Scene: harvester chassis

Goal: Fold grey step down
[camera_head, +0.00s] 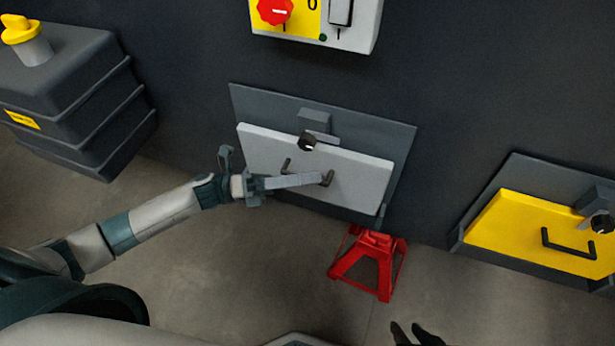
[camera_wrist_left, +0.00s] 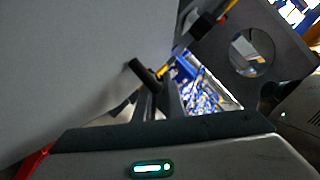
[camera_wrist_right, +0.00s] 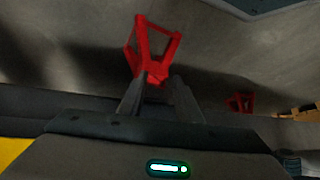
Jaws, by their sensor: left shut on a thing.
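The grey step (camera_head: 350,178) is a light grey panel in front of a darker grey backing plate (camera_head: 400,140) on the dark chassis wall. A black latch knob (camera_head: 308,141) sits at its top edge. My left gripper (camera_head: 323,179) reaches across the step's face and is shut on its black bar handle (camera_head: 286,166), at the handle's right end. In the left wrist view, the handle (camera_wrist_left: 144,74) shows between the fingers and the step's face (camera_wrist_left: 70,70) fills the left side. My right gripper (camera_head: 418,335) is low at the bottom edge, with its fingers apart and empty in the right wrist view (camera_wrist_right: 158,92).
A red jack stand (camera_head: 372,262) stands on the floor just below the step. A yellow step (camera_head: 535,232) with its own handle is at the right. A dark ribbed tank (camera_head: 75,95) is at the left. A control box (camera_head: 318,35) is above.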

